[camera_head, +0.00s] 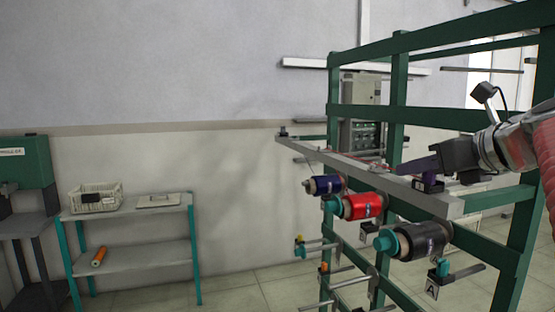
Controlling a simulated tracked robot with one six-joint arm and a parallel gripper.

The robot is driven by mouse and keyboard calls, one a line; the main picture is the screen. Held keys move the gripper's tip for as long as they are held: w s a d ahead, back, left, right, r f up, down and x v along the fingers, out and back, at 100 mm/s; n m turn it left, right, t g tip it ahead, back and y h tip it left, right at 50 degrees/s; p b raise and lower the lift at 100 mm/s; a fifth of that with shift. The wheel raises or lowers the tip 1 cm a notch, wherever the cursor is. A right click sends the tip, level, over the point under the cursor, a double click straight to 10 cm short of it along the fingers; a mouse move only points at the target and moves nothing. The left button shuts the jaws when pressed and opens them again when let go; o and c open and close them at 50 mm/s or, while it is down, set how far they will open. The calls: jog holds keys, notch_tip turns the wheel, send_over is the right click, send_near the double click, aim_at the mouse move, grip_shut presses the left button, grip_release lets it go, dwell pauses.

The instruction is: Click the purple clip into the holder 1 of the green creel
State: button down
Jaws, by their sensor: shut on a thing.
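The green creel (396,70) stands at the right, with a long grey rail (380,180) running along its front. My gripper (438,160) reaches in from the right, just above the near part of this rail, and is shut. A dark purple piece (414,165), seemingly the purple clip, sticks out leftward from its jaws. Just below it, a small dark holder (429,185) with a purplish tint sits on the rail. I cannot tell whether the clip touches this holder, or which number the holder bears. The jaws' grip on the clip is too small to see clearly.
Blue (325,185), red (362,206) and black (417,241) bobbins hang below the rail. More pegs and a labelled bracket (432,285) sit lower on the creel. A shelf table (135,264) with a basket (96,198) stands at left. The floor between is clear.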

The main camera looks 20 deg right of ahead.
jog(key=shift+f, duration=0.2)
jog(key=c, duration=1.6)
grip_release()
jog(key=shift+o, duration=0.2)
jog(key=v, duration=1.3)
jog(key=shift+s+r, duration=0.15)
jog(key=shift+s, duration=0.2)
jog(key=shift+w, duration=0.15)
